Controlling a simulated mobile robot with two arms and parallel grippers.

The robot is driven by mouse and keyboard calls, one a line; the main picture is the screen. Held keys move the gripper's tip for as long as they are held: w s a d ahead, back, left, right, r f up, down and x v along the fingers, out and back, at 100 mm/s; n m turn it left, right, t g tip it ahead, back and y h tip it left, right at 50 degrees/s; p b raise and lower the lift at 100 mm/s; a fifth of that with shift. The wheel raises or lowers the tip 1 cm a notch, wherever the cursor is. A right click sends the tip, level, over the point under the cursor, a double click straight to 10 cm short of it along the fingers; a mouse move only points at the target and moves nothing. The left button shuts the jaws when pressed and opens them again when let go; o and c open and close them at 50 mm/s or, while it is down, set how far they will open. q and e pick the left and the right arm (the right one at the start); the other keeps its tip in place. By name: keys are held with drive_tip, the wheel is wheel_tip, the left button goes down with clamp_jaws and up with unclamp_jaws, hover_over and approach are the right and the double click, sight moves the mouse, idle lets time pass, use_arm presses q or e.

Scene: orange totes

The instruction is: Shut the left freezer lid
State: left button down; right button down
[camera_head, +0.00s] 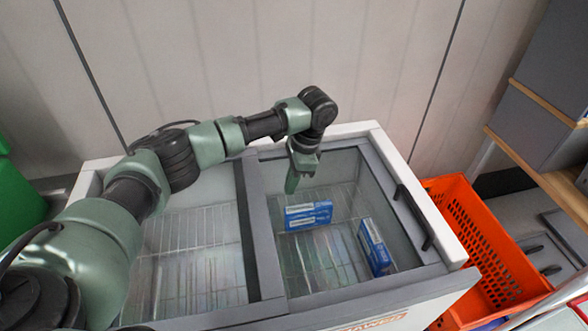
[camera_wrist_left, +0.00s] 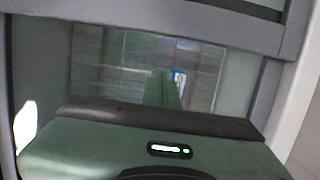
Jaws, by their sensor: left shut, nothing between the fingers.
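The chest freezer (camera_head: 385,138) stands against the wall, with a left and a right bay split by grey frame bars (camera_head: 262,235). The left bay (camera_head: 200,245) shows a wire basket, partly hidden by my left arm; I cannot tell how far the left lid covers it. A dark handle (camera_head: 413,217) sits on the right side of the right bay's frame. My left gripper (camera_head: 292,184) is shut and empty, pointing down over the right bay near the middle bars. In the left wrist view its fingers (camera_wrist_left: 163,92) are above the bay. My right gripper is out of view.
Two blue-and-white boxes, one lying across (camera_head: 309,215) and one at the right (camera_head: 376,247), are in the right bay. An orange crate (camera_head: 480,235) stands right of the freezer, beside a shelf (camera_head: 545,170). A green object (camera_head: 18,195) is at the far left.

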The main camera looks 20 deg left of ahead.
sight(254, 201)
use_arm(q)
drive_tip(key=shift+x, duration=1.05)
drive_tip(key=s+a+p, duration=0.1)
drive_tip(key=s+a, duration=0.1)
drive_tip(key=shift+a+f, duration=0.1)
drive_tip(key=shift+a, duration=0.2)
drive_tip(key=shift+s+a+f+p, duration=0.1)
drive_tip(key=shift+s+a+p, duration=0.2)
drive_tip(key=shift+s+a+p, duration=0.2)
drive_tip(key=shift+a+p, duration=0.05)
drive_tip(key=shift+p, duration=0.2)
drive_tip(key=s+a+p, duration=0.2)
drive_tip(key=shift+a+p, duration=0.35)
drive_tip(key=shift+a, duration=0.05)
drive_tip(key=shift+s+a, duration=0.2)
drive_tip(key=shift+a, duration=0.05)
